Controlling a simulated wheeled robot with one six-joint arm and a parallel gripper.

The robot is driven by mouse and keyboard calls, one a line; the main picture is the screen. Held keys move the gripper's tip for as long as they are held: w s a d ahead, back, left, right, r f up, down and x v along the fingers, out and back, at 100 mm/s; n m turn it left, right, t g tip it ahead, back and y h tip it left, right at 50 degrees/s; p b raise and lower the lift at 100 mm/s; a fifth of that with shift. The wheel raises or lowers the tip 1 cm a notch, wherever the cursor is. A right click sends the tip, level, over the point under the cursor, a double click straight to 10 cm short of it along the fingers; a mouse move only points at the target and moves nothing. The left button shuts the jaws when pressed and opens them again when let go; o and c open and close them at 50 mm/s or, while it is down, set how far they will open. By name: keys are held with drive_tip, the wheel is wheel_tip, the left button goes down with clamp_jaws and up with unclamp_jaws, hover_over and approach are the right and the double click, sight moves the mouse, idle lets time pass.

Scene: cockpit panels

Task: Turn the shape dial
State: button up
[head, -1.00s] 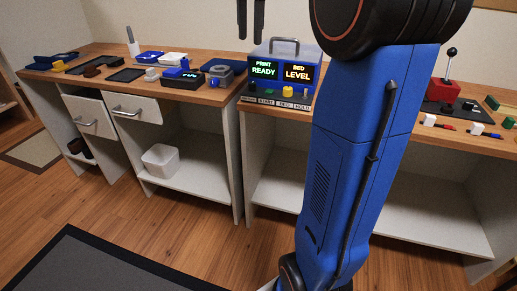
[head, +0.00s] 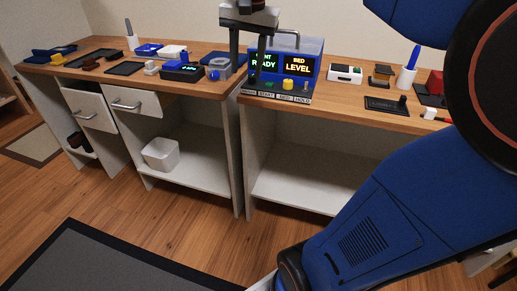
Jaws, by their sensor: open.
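A blue control box (head: 315,53) stands on the wooden counter, with two lit screens reading "READY", partly covered, and "BED LEVEL". On its front ledge are a yellow knob (head: 288,84), a green button (head: 269,84) and small dark controls above a label strip. The labels are too small to read surely, and I cannot tell which control is the shape dial. My gripper (head: 246,76) points down at the box's left end, its two dark fingers apart and empty. It covers part of the left screen. Whether the fingertips touch anything cannot be told.
Left of the box are a blue-grey device (head: 219,68) and a black display unit (head: 182,73). To the right are a white box (head: 345,74), a white cup (head: 405,78) and a black plate with a lever (head: 388,104). My arm covers the right side.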

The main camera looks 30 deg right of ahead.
drive_tip(key=s+a+f+n+t, duration=0.1)
drive_tip(key=s+a+f+n, duration=0.2)
drive_tip(key=s+f, duration=0.4)
drive_tip(key=s+a+f+n+t, duration=0.1)
drive_tip(key=s+a+f+n, duration=0.2)
drive_tip(key=s+f+n, duration=0.2)
drive_tip(key=shift+s+f, duration=1.3)
drive_tip(key=shift+f, duration=0.65)
drive_tip(key=shift+a, duration=0.1)
wheel_tip(320, 180, up, 24)
drive_tip(key=r+m+g, duration=0.1)
drive_tip(key=m+g, duration=0.3)
drive_tip(key=m, duration=0.4)
hover_over(252, 75)
wheel_tip(252, 75, down, 18)
drive_tip(key=shift+r, duration=0.1)
